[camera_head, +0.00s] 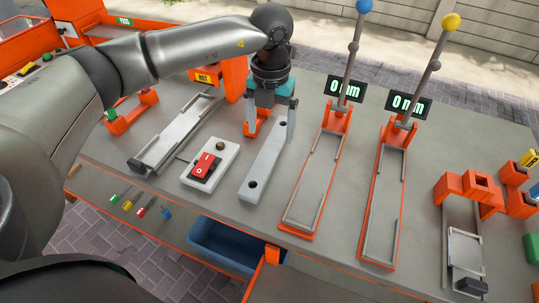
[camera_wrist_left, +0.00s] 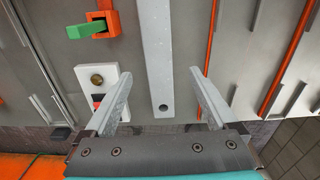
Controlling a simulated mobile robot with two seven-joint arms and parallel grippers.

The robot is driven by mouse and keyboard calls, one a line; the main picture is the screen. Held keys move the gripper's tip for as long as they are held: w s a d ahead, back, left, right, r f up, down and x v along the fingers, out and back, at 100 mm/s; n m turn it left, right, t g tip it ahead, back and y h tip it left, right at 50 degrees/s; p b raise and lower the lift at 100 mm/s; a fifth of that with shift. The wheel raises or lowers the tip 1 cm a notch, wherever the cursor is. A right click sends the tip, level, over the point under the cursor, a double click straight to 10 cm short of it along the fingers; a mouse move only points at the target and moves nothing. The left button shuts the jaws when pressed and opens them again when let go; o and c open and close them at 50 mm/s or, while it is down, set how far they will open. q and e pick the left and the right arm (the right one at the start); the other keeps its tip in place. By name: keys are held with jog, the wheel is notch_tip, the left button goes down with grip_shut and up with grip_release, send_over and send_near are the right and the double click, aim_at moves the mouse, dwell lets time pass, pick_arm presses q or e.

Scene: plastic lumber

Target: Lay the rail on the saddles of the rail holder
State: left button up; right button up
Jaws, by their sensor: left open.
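The rail (camera_head: 265,165) is a long pale grey bar with a dark hole near each end, lying flat on the bench. In the left wrist view the rail (camera_wrist_left: 157,55) runs up the middle with one hole visible. My left gripper (camera_head: 271,127) is open over the far part of the rail, one finger to each side. In the left wrist view the fingertips (camera_wrist_left: 161,77) stand apart with the rail between them in the picture; no contact is clear. An orange stand with raised ends (camera_head: 131,116), perhaps the rail holder, is at the left back; its saddles are unclear.
A white switch box (camera_head: 222,157) with a red rocker is close left of the rail. An orange block with a green piece (camera_wrist_left: 103,22) is beyond it. Two orange-framed slides (camera_head: 313,185) with tall levers stand right. A blue bin (camera_head: 225,247) hangs below the front edge.

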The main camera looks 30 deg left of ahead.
aim_at(270, 151)
pick_arm(q)
jog(key=shift+f, duration=0.6)
notch_tip(270, 151, down, 4)
jog(key=shift+a+f+b, duration=0.15)
jog(key=shift+f+b, duration=0.1)
jog(key=shift+b, duration=0.3)
jog(key=shift+f, duration=0.2)
grip_shut()
pick_arm(e)
jog(key=shift+w+d+f, duration=0.5)
jog(key=shift+w+d, duration=0.1)
jog(key=shift+w, duration=0.15)
